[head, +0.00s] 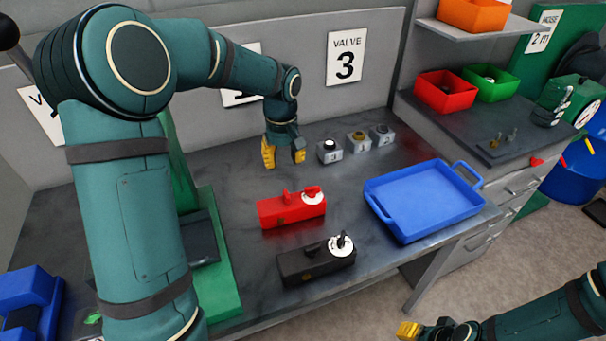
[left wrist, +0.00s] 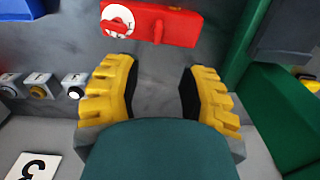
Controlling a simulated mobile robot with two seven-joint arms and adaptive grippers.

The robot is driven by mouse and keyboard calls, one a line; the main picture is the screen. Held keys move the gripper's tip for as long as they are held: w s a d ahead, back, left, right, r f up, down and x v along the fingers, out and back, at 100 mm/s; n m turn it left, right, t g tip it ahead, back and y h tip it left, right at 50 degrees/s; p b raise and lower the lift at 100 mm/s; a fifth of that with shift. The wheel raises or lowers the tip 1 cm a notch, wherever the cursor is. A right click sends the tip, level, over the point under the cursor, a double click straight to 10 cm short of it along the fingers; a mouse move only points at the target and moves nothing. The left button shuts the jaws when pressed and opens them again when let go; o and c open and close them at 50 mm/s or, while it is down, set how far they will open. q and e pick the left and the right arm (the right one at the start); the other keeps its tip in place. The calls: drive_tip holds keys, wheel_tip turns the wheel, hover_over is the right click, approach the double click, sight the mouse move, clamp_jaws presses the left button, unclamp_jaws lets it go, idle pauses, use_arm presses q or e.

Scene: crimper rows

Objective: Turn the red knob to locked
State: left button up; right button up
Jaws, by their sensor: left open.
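A red box (head: 280,212) lies on the dark bench in the head view. At its right end a red knob (head: 311,190) sits on a white dial; a second raised red part is beside it. In the left wrist view the red box (left wrist: 178,27) is at the top, and the red knob (left wrist: 116,24) on its dial is at the box's left end. The dial markings are too small to read. My left gripper (head: 284,154) is open and empty, pointing down over the bench behind the red box, apart from it. My right gripper (head: 415,331) is at the bottom edge, its fingers unclear.
A black box (head: 305,267) with a black knob on a white dial is in front of the red one. Several small button boxes (head: 358,142) stand behind to the right. A blue tray (head: 425,205) is at right. A green stand (head: 215,270) is at left.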

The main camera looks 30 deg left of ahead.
sight(287, 195)
use_arm(q)
wheel_tip(287, 195, down, 13)
drive_tip(key=shift+w+f+b, duration=0.1)
drive_tip(key=shift+f+b, duration=0.1)
drive_tip(key=shift+b, duration=0.2)
idle(0.4)
clamp_jaws()
